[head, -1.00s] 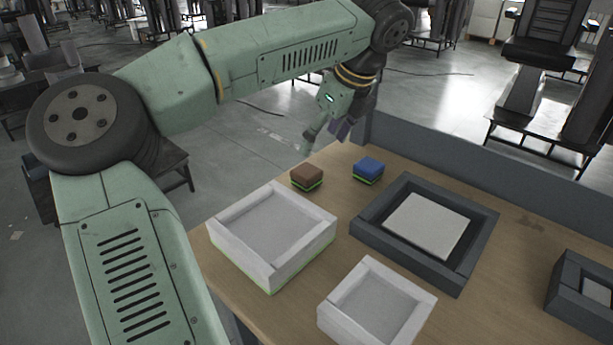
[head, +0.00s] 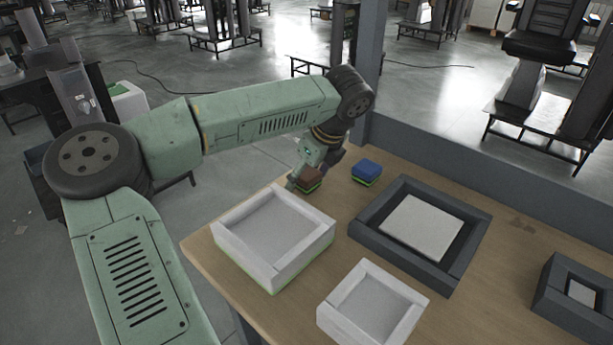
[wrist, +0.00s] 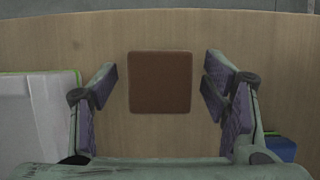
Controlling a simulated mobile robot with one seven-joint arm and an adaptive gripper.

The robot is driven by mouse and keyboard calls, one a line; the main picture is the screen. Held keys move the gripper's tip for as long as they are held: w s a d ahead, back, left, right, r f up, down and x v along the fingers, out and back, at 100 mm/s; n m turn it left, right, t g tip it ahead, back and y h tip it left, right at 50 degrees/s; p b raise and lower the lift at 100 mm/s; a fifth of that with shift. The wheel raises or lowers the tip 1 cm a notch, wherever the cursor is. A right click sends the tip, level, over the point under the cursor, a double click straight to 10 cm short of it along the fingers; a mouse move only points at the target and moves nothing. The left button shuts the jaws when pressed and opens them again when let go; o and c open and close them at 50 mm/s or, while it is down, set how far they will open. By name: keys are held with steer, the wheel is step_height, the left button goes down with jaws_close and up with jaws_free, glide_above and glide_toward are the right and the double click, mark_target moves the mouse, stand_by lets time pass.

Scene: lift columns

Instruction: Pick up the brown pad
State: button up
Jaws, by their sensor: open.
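The brown pad (head: 309,176) lies on the wooden table between the larger white tray and the blue pad. In the wrist view the brown pad (wrist: 160,82) is a rounded square lying between and a little beyond my open fingers, with bare wood on both sides. My gripper (wrist: 158,88) is open and empty, and no finger is seen touching the pad. In the head view my gripper (head: 312,172) is lowered at the pad, and a finger covers part of its left side. The exact height above the table is hard to tell.
A blue pad (head: 367,170) lies right of the brown one; its edge shows in the wrist view (wrist: 284,146). A white tray (head: 232,243) stands close in front. A dark tray (head: 365,228), a smaller white tray (head: 340,325) and a grey wall (head: 450,155) are further right.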

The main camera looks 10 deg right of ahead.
steer(key=shift+c, duration=0.2)
steer(key=c, duration=1.2)
steer(key=shift+o, duration=0.2)
